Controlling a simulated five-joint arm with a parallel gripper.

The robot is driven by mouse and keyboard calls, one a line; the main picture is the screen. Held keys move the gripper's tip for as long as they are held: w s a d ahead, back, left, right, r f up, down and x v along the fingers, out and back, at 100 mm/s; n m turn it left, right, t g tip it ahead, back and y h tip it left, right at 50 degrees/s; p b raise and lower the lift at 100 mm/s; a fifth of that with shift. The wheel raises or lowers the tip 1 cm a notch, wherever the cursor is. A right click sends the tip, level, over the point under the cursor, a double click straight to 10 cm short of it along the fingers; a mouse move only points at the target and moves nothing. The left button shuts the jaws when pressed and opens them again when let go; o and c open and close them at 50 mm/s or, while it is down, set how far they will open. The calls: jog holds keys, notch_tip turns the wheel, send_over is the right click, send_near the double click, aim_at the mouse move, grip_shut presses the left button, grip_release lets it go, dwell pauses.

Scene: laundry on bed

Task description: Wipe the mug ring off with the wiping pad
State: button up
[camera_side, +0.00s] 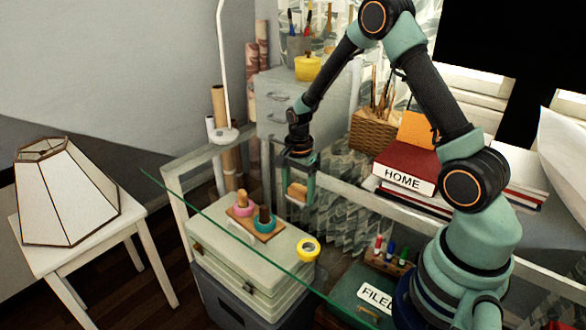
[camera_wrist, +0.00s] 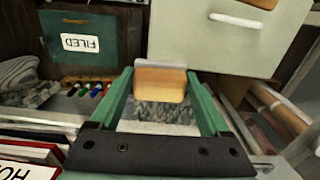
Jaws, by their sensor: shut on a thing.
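My gripper (camera_side: 299,178) hangs pointing down over the glass desk, left of the red book. It is shut on the wiping pad (camera_side: 297,192), a small tan-orange block with a pale edge. In the wrist view the pad (camera_wrist: 160,84) sits between the two green fingers of my gripper (camera_wrist: 160,75). Whether the pad touches the glass is not clear. I cannot make out the mug ring in either view.
A peg board (camera_side: 255,222) with pink and teal rings and a yellow tape roll (camera_side: 308,249) are left and below. A red HOME book (camera_side: 406,168), wicker basket (camera_side: 372,132) and grey drawers (camera_side: 283,100) stand nearby. A lamp (camera_side: 66,195) is far left.

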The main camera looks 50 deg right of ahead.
aim_at(278, 185)
jog(key=shift+w, duration=4.25)
jog(key=shift+w+d, duration=0.15)
jog(key=shift+w, duration=0.1)
jog(key=shift+s+d, duration=0.1)
jog(key=shift+d, duration=0.65)
jog(key=shift+s+a, duration=0.1)
jog(key=shift+s, duration=4.95)
jog(key=shift+w+r, duration=0.1)
jog(key=shift+r, duration=4.05)
